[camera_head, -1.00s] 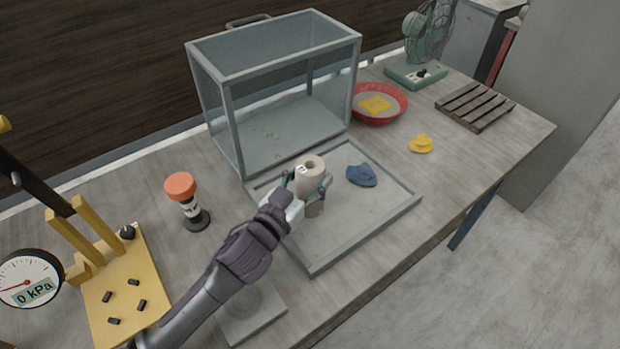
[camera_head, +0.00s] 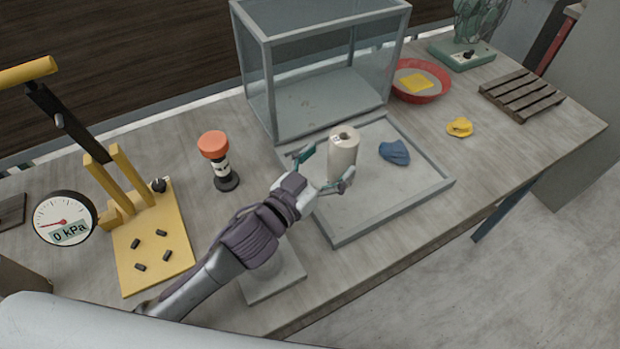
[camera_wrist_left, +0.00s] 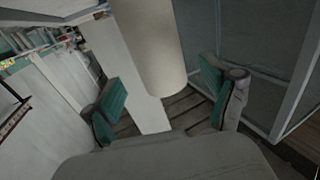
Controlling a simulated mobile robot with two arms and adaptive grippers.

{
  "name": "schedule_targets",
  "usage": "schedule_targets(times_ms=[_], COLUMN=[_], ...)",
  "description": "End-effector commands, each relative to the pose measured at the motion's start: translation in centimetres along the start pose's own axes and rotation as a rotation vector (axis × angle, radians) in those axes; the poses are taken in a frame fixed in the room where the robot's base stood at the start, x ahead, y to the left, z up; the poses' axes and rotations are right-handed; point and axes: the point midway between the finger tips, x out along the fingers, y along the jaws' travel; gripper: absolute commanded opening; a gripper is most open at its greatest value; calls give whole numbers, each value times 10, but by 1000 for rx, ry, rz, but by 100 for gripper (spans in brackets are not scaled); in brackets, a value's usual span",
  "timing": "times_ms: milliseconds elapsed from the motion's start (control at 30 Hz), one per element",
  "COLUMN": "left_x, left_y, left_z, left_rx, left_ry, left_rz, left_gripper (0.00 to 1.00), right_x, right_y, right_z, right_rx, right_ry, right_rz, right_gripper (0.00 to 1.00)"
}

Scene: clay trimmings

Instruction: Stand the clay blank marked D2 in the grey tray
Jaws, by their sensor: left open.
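A pale beige clay blank (camera_head: 342,162), cylindrical with a hole in its top, stands upright in the grey tray (camera_head: 398,212), toward its left side. No D2 mark can be read on it from here. My left gripper (camera_head: 324,169) is open just left of and in front of the blank, its teal-padded fingertips spread apart. In the left wrist view the blank (camera_wrist_left: 152,45) shows ahead, between the two open fingers (camera_wrist_left: 163,95), with a gap on each side. The far side of the blank's base is hidden. My right gripper is not in view.
A blue cloth-like piece (camera_head: 395,152) lies in the tray right of the blank. A glass case (camera_head: 268,85) stands behind. An orange-topped tool (camera_head: 214,146) and yellow press (camera_head: 150,250) are left. A red bowl (camera_head: 441,92), yellow lump (camera_head: 460,127) and slatted rack (camera_head: 521,95) are right.

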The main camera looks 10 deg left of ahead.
Motion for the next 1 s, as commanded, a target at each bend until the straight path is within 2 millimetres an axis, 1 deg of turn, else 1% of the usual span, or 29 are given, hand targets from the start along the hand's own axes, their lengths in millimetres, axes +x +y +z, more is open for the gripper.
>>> schedule_targets(times_ms=[33,200,300,400,533,1000], left_x=[-13,-46,-59,-67,-70,-70], left_y=[1,0,0,0,0,0], left_z=[3,2,2,1,0,0], left_rx=[-1,-1,-1,-1,-1,0], left_ry=[-3,-1,-1,0,1,1], left_rz=[1,1,0,1,0,0], left_gripper=[86,86,86,86,86,86], right_x=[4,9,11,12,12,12], right_y=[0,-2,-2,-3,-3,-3], right_z=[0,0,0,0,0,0], right_rx=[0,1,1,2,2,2], right_ry=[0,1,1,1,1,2], right_rz=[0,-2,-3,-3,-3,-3], right_gripper=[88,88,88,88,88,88])
